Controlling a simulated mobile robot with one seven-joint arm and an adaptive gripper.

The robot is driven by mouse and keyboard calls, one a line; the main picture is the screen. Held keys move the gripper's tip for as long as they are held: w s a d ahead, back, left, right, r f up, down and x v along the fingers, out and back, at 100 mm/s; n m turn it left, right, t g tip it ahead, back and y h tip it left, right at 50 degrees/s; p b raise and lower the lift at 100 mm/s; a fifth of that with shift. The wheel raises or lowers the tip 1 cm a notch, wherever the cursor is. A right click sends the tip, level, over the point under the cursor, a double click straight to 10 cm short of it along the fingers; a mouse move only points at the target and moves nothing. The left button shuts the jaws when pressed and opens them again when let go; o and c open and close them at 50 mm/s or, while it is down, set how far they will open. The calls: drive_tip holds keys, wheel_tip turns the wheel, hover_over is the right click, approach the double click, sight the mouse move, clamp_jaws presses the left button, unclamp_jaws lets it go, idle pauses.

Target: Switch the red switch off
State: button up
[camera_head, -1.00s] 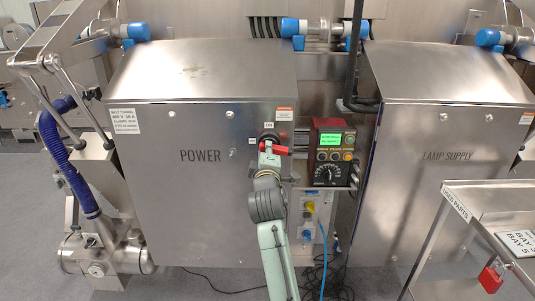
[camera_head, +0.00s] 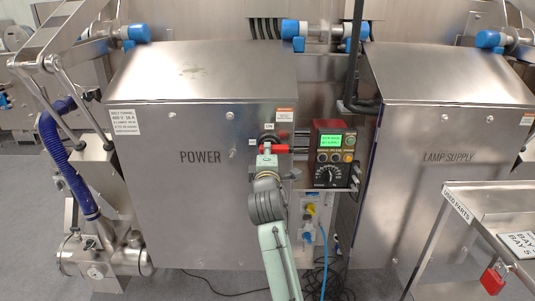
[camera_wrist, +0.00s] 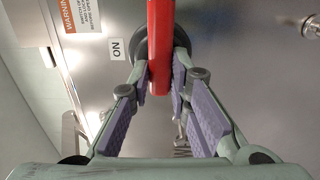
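The red switch (camera_head: 275,149) is a lever on a dark round base (camera_head: 268,138), on the front of the steel cabinet marked POWER. Its red lever lies about level and sticks out to the right. An ON label (camera_head: 269,126) is above it and a small, unreadable label (camera_head: 251,142) is to its left. My gripper (camera_head: 266,151) is at the switch and hides part of it. In the wrist view the red lever (camera_wrist: 160,45) runs between my purple-padded fingertips (camera_wrist: 161,78), which appear closed on its sides. The ON label (camera_wrist: 117,48) is left of it there.
A control box (camera_head: 330,155) with a green screen and dial stands close to the right of the switch. Sockets and cables (camera_head: 310,215) hang below it. The LAMP SUPPLY cabinet (camera_head: 445,190) and a cart (camera_head: 470,215) with a red padlock are further right.

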drive_tip(key=o, duration=0.5)
drive_tip(key=shift+c, duration=0.2)
drive_tip(key=s, duration=1.2)
